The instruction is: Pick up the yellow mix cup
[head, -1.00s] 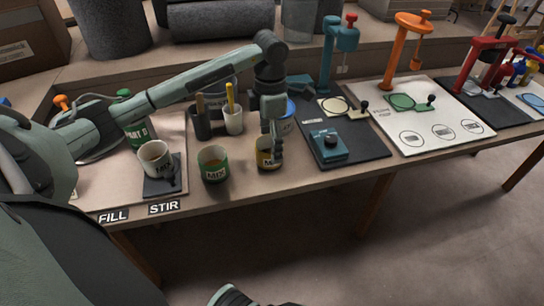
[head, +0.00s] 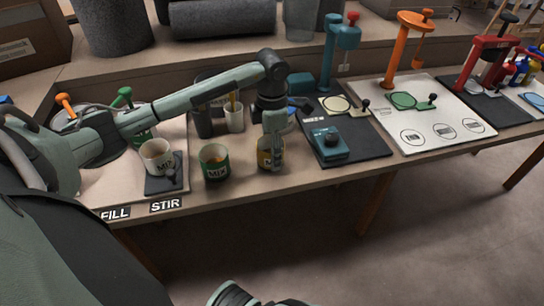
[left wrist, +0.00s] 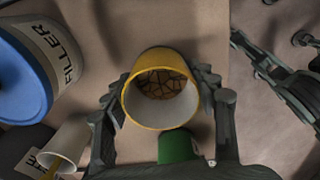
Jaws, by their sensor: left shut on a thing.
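The yellow mix cup (head: 264,158) stands upright near the table's front edge, partly hidden by my left gripper (head: 271,150). In the left wrist view the yellow cup (left wrist: 160,88) has a yellow rim, a pale inner wall and a dark cracked pattern at its bottom. The left gripper's fingers (left wrist: 162,95) are shut on it, one on each side. The cup appears to rest on the table; I cannot tell any gap below it. My right gripper is not clearly seen.
A green mix cup (head: 214,162) stands just left of the yellow one. A white mix cup (head: 157,157) sits on a dark pad by the STIR label (head: 165,204). A blue-lidded filler tub (left wrist: 25,75) is close by. A teal device (head: 329,145) stands on a dark mat to the right.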

